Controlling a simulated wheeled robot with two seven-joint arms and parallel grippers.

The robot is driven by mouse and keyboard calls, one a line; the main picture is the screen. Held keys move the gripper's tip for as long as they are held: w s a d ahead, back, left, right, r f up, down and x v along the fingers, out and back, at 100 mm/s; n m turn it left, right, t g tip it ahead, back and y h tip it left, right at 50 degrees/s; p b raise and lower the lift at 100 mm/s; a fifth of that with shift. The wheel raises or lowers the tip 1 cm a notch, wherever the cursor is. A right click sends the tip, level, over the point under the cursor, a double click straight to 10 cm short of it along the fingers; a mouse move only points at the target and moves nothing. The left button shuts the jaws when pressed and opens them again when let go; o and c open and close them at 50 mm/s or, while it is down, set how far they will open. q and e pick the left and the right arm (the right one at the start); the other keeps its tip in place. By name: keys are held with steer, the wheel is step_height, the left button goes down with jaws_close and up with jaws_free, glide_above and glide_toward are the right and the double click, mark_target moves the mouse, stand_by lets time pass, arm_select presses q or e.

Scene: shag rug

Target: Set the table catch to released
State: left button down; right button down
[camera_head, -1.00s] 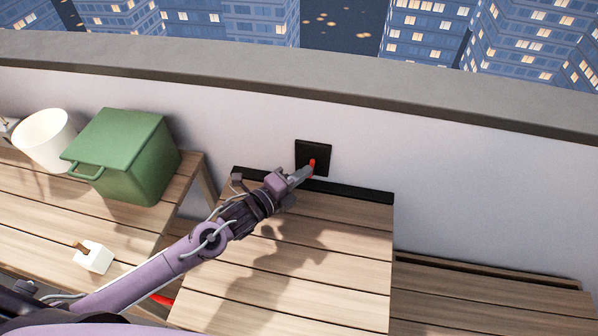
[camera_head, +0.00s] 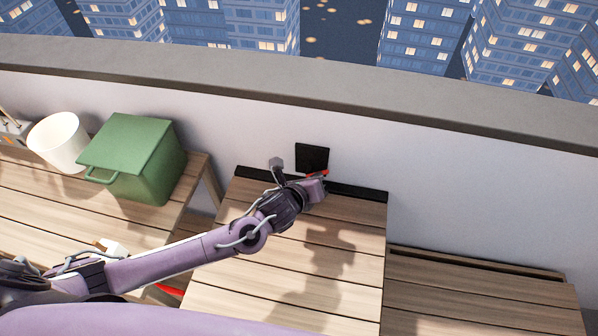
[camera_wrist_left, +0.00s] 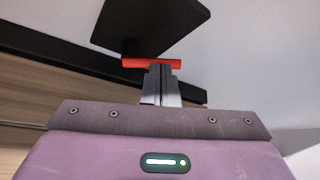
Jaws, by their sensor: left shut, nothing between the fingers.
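The table catch is a black square plate (camera_head: 312,157) on the wall with a red handle (camera_head: 318,173), just above the back edge of the wooden table (camera_head: 270,255). In the left wrist view the red handle (camera_wrist_left: 150,63) lies crosswise in front of the black plate (camera_wrist_left: 150,22). My left gripper (camera_head: 322,180) is at the handle, its fingers shut with nothing between them. In the left wrist view its fingertips (camera_wrist_left: 160,68) are at the handle's near side; whether they touch it I cannot tell. My right gripper is not in view.
A green lidded box (camera_head: 132,160) and a white bin (camera_head: 60,141) stand on the left table. A small white block (camera_head: 112,247) is partly hidden behind my arm. A lower wooden surface (camera_head: 480,295) lies at right. The middle table is clear.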

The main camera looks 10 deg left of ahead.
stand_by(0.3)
arm_select(q)
steer(key=shift+f, duration=0.1)
steer(key=shift+a+f, duration=0.35)
steer(key=shift+a, duration=0.3)
